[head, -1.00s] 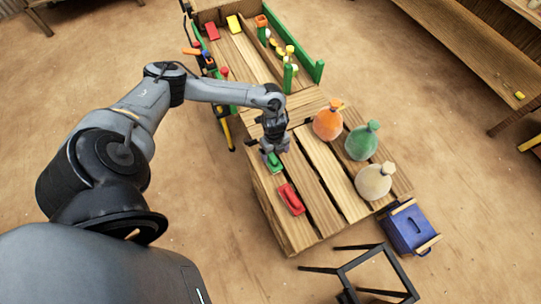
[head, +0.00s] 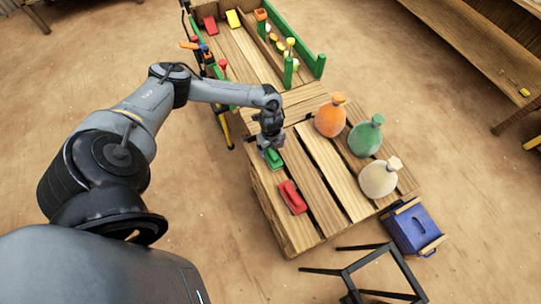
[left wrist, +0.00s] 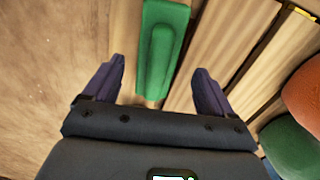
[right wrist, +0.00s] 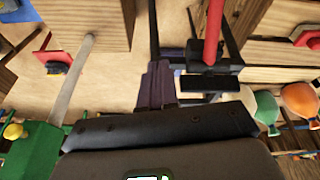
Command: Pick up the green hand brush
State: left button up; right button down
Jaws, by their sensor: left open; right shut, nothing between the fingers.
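The green hand brush (head: 273,159) lies on the wooden slatted table, near its left edge. In the left wrist view the brush (left wrist: 160,50) lies lengthwise between my two open fingers, toward the top of the picture. My left gripper (head: 268,147) is open and directly over the brush's far part in the head view; it also shows in the left wrist view (left wrist: 157,85). I cannot tell whether the fingers touch it. My right gripper (right wrist: 158,85) shows only in the right wrist view, shut and empty.
A red brush (head: 291,197) lies on the table (head: 318,220) in front of the green one. A blue box (head: 413,228) and a black frame (head: 370,272) are beside the table.

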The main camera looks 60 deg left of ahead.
aim_at(270, 150)
pick_arm(q)
notch_tip(270, 150, down, 4)
jog(key=shift+s+d+r+b, duration=0.1)
jog(key=shift+s+b, duration=0.05)
jog(key=shift+b, duration=0.4)
jog(key=c, duration=1.2)
jog(key=shift+c, duration=0.2)
jog(key=shift+r, duration=0.15)
jog(key=shift+r, duration=0.4)
notch_tip(270, 150, up, 4)
jog(key=shift+f+p, duration=0.1)
jog(key=shift+p, duration=0.95)
jog(key=w+d+r+p, duration=0.2)
jog(key=w+d+r, duration=0.2)
jog(key=d, duration=0.7)
notch_tip(270, 150, up, 2)
jog(key=shift+r+p, duration=0.15)
jog(key=shift+p, duration=0.15)
